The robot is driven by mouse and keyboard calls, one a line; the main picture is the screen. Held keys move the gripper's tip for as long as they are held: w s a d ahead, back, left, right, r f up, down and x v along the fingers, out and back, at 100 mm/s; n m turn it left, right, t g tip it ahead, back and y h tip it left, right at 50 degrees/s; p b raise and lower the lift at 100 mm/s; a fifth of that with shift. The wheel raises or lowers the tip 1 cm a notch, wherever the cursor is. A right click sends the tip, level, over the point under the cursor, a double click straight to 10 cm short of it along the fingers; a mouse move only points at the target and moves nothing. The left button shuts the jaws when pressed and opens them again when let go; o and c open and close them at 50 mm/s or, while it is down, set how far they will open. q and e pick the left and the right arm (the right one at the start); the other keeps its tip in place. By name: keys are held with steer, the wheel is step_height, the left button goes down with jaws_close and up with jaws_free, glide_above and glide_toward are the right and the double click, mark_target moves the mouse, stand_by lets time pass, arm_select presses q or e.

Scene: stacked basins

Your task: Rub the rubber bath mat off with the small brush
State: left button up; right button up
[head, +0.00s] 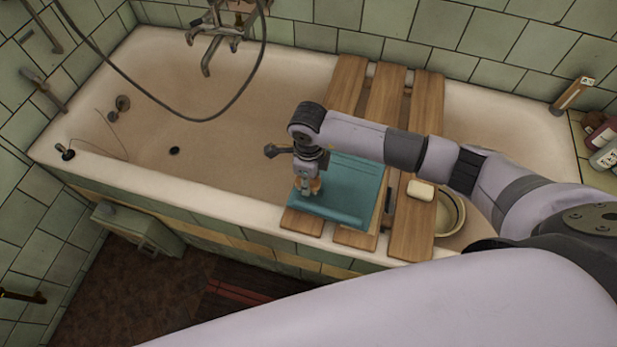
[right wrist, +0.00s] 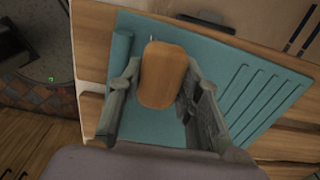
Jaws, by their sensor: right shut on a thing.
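The teal rubber bath mat (head: 352,192) lies across the wooden slats over the bathtub. It also shows in the right wrist view (right wrist: 237,100), with raised ribs at the right and a thick rolled or folded edge at the left. My right gripper (head: 308,183) points down over the left front part of the mat. It is shut on the small brush, whose wooden body (right wrist: 163,75) shows between the fingers. The brush's underside is hidden, so I cannot tell whether it touches the mat. My left gripper is not in view.
A pale soap bar (head: 420,190) lies on the right slat (head: 411,230). Basins (head: 452,212) stand partly hidden beside it. A tap (head: 212,45) with a hose hangs over the tub (head: 140,170), whose left part is clear. Bottles (head: 604,150) stand at the far right.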

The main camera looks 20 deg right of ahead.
steer(key=shift+f+b, duration=0.6)
steer(key=shift+f, duration=0.05)
stand_by(0.7)
steer(key=shift+s+d+r+p, duration=0.15)
steer(key=shift+s+d+p, duration=0.3)
steer(key=shift+s+d, duration=0.75)
steer(key=shift+d, duration=0.3)
steer(key=shift+s+d+f, duration=0.1)
steer(key=shift+f, duration=0.2)
steer(key=shift+w+a+r+b, duration=0.1)
steer(key=shift+w+a+b, duration=0.35)
steer(key=shift+w+a, duration=0.35)
steer(key=shift+w+a+r+b, duration=0.1)
steer(key=shift+w+a+b, duration=0.4)
steer(key=shift+a, duration=0.4)
steer(key=shift+d+r, duration=0.1)
